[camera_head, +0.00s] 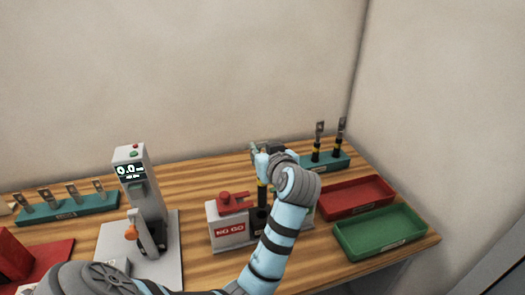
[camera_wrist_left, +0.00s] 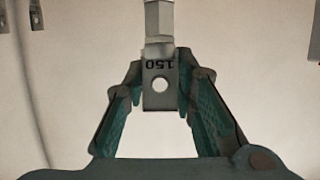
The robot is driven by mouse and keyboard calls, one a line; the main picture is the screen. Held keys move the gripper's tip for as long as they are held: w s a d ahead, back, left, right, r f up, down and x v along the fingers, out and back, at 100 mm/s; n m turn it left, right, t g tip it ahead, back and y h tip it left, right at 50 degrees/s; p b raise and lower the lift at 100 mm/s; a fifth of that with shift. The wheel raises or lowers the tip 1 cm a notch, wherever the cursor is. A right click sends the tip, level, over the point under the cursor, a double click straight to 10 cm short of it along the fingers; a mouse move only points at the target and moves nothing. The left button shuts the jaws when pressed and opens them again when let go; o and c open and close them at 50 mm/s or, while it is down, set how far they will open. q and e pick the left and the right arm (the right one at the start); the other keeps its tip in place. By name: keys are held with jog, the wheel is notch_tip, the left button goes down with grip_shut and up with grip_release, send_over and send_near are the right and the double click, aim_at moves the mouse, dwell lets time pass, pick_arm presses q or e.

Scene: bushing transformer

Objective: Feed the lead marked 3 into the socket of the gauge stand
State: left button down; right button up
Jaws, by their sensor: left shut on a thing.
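My left gripper (camera_head: 262,152) is above the box labelled NO GO (camera_head: 230,232), probably the gauge stand. It is shut on the flat metal lug of a lead (camera_head: 262,190), whose black body with a yellow band hangs upright below it. In the left wrist view the lug (camera_wrist_left: 160,102), with a round hole and the marking 150 upside down, lies between the fingers of the left gripper (camera_wrist_left: 159,75). The lead's lower end meets or overlaps the box; whether it is in a socket cannot be told. No mark 3 is readable. My right gripper is not in view.
Two leads (camera_head: 317,145) stand in a teal rack (camera_head: 338,163) at the back right. Red (camera_head: 360,196) and green (camera_head: 380,232) trays lie at the right. A grey tester (camera_head: 132,170) reading 0.0 stands left of the box. Another teal rack (camera_head: 68,208) holds several lugs.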

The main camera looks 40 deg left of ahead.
pick_arm(q)
notch_tip(320, 180, down, 8)
jog(key=b, duration=0.5)
jog(key=shift+f, duration=0.25)
jog(key=c, duration=1.2)
grip_release()
jog(key=shift+c, duration=0.2)
notch_tip(320, 180, up, 10)
jog(key=shift+r, duration=0.1)
